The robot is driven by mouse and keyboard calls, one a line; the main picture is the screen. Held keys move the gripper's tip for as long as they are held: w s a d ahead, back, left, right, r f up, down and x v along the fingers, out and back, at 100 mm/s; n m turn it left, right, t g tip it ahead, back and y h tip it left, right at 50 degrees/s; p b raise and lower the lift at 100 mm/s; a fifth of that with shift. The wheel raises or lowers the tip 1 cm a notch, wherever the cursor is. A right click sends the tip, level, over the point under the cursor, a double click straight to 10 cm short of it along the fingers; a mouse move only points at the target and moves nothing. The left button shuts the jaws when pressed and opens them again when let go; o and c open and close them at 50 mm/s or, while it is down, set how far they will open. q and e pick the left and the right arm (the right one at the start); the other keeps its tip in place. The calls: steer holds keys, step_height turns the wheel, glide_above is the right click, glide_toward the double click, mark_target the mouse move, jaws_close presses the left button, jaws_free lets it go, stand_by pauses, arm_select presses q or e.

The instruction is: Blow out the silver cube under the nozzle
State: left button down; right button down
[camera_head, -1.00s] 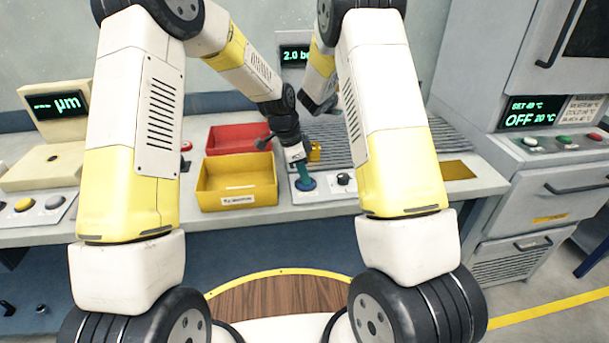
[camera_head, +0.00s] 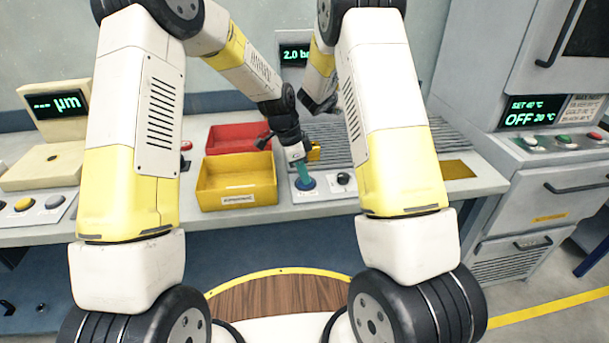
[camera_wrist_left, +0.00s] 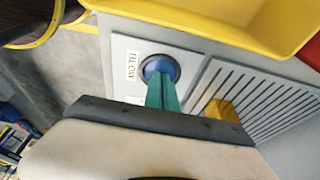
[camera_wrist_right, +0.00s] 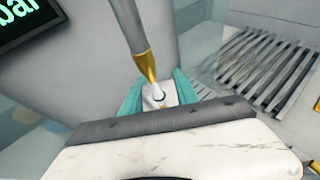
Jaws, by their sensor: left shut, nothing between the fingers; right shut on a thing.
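The silver cube (camera_wrist_right: 168,96) shows in the right wrist view between the teal fingers of my right gripper (camera_wrist_right: 160,92), which is shut on it. The brass tip of the nozzle (camera_wrist_right: 146,65) is right above the cube and overlaps it in the picture; I cannot tell if they touch. In the head view my right arm hides the cube and this gripper. My left gripper (camera_head: 304,185) is shut and empty, fingers pointing down at the blue button (camera_head: 306,184). The left wrist view shows the fingertips over this button (camera_wrist_left: 160,68), labelled BLOW; I cannot tell if it is pressed.
A yellow bin (camera_head: 237,190) stands left of the button, with a red bin (camera_head: 239,139) behind it. A slatted grille (camera_wrist_left: 262,100) lies beside the button panel. A dark knob (camera_head: 344,179) is right of the button. A display (camera_head: 296,55) reads 2.0 bar.

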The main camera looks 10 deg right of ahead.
arm_select(q)
steer(key=shift+s+a+f, duration=0.25)
steer(key=shift+a+f, duration=0.1)
steer(key=shift+f, duration=0.15)
steer(key=d+v, duration=0.1)
steer(key=v, duration=0.9)
steer(key=shift+w+a+r, duration=0.15)
steer(key=shift+w+r, duration=0.15)
steer(key=shift+r, duration=0.2)
arm_select(e)
steer(key=s+f, duration=0.1)
steer(key=s, duration=0.9)
steer(key=shift+d, duration=0.15)
stand_by(0.7)
